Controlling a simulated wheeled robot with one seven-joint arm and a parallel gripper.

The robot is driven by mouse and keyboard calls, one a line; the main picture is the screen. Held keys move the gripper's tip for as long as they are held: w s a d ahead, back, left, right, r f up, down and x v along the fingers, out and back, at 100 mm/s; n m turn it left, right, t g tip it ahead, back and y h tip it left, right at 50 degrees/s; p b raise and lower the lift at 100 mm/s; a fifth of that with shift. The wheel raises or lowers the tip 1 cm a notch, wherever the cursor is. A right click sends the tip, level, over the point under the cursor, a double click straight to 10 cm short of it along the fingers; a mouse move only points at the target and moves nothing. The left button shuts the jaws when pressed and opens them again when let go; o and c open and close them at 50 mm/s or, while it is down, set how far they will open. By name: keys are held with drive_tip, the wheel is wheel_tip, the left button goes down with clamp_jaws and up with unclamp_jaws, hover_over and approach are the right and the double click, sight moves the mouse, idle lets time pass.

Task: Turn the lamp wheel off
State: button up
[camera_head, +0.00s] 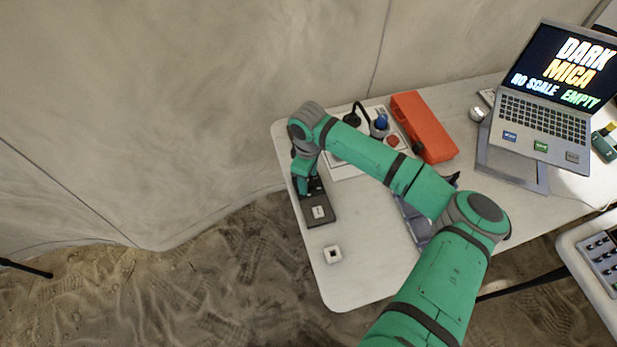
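My green arm reaches across the white table to its left end. My gripper (305,186) points down at the far part of a flat dark plate (322,217) near the table's left edge. A small pale square with a mark lies on the near part of this plate. The gripper and wrist cover the far part, so I cannot tell whether the fingers touch anything or are open. I cannot make out a lamp wheel for sure. A blue knob (381,122) and a red round part (393,141) show on a white panel (345,171) behind the arm.
An orange-red case (424,127) lies right of the panel. A laptop (552,91) stands on a grey stand to the right. A grey tray is partly hidden under my arm.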

drive_tip(key=shift+d, duration=0.1)
wheel_tip(320, 180, up, 11)
idle(0.6)
drive_tip(key=shift+f, duration=0.1)
